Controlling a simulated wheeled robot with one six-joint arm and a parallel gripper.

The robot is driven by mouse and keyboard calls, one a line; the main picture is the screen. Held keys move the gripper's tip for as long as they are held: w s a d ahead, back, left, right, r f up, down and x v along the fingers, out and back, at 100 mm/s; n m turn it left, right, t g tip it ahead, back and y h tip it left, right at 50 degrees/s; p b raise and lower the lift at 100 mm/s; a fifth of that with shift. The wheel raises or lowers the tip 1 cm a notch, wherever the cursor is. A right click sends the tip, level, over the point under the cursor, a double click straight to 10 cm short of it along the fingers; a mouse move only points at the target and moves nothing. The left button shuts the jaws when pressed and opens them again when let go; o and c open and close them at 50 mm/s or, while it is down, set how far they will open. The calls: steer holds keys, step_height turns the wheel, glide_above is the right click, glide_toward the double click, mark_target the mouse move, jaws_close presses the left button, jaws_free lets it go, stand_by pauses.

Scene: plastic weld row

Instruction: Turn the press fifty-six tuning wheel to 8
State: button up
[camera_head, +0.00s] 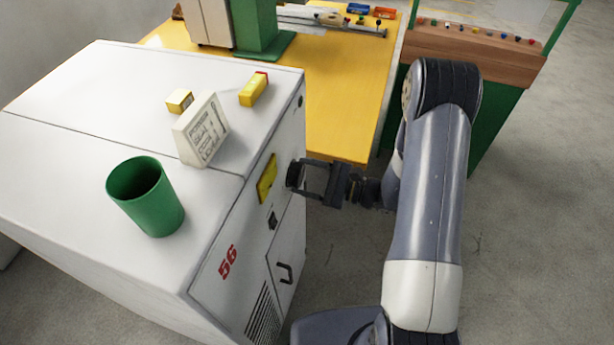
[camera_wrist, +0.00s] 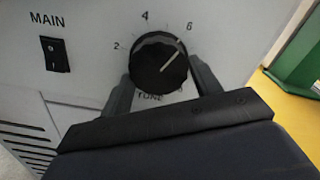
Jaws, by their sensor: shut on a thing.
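The tuning wheel (camera_wrist: 158,62) is a round black knob with a white pointer line, on the front panel of the white press marked 56 (camera_head: 228,262). The numbers 2, 4 and 6 show around it in the wrist view; a further number at its lower right is partly hidden. In the wrist view my gripper (camera_wrist: 163,78) partly covers the TUNE label below the wheel.
A MAIN switch (camera_wrist: 54,54) is left of the wheel. A yellow panel plate (camera_head: 267,178) and a door handle (camera_head: 286,273) are on the press front. A green cup (camera_head: 146,197), a white sign block (camera_head: 201,130) and yellow blocks stand on top. A yellow table (camera_head: 340,110) is behind.

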steer(key=shift+m, duration=0.4)
steer(key=m, duration=0.4)
steer(key=shift+s+m, duration=0.15)
steer(key=shift+m, duration=0.15)
steer(key=m, duration=0.5)
steer(key=shift+s, duration=0.1)
stand_by(0.4)
steer(key=o, duration=1)
steer(key=shift+c, duration=0.2)
steer(key=b+v, duration=0.1)
steer(key=v, duration=0.9)
steer(key=shift+d+b, duration=0.35)
steer(key=shift+b, duration=0.05)
